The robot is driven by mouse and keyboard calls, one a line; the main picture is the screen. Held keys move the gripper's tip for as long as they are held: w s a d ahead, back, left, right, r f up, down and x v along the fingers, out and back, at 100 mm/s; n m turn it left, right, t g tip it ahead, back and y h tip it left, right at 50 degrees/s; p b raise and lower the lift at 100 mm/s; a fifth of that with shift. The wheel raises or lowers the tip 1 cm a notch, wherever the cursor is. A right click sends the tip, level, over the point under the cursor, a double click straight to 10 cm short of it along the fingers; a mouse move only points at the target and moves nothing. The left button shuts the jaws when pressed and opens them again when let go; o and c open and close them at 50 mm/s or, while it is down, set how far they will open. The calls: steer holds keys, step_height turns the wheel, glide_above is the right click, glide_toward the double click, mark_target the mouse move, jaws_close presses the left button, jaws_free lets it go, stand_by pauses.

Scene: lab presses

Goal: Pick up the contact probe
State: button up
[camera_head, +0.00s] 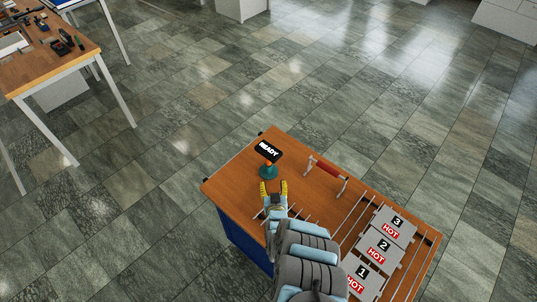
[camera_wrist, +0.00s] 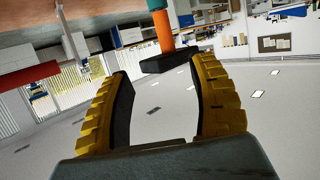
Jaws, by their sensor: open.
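A teal and orange upright piece (camera_head: 268,171) with a black "READY" display (camera_head: 268,151) stands on the wooden bench top (camera_head: 225,183). It looks like the contact probe, though no label says so. In the wrist view the same piece (camera_wrist: 163,32) appears upside down, beyond and between my fingertips, with the black display lowest. My gripper (camera_head: 274,183) has yellow ribbed fingers, spread apart and empty, just in front of the piece. In the wrist view my gripper (camera_wrist: 161,68) shows a clear gap between its fingers. I cannot tell whether they touch the piece.
A red bar (camera_head: 328,168) rests on metal supports right of the display; it shows in the wrist view (camera_wrist: 28,76). Grey plates marked 1 (camera_head: 364,281), 2 (camera_head: 380,254) and 3 (camera_head: 393,225), each labelled HOT, lie by metal rails.

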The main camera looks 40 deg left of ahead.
steer(key=b, duration=1.2)
glide_toward(268, 165)
steer(key=w+a+r, duration=0.1)
steer(key=w+a, duration=0.2)
steer(key=w, duration=0.1)
steer(key=shift+w+a+r, duration=0.25)
steer(key=shift+w+a, duration=0.15)
steer(key=shift+w, duration=0.1)
steer(key=x, duration=0.2)
steer(key=shift+w+a+f, duration=0.1)
steer(key=shift+a, duration=0.35)
steer(key=shift+w+a+f+b, duration=0.35)
steer(key=shift+w+a+b, duration=0.1)
steer(key=shift+b, duration=0.25)
steer(key=shift+w+a, duration=0.2)
steer(key=shift+w, duration=0.05)
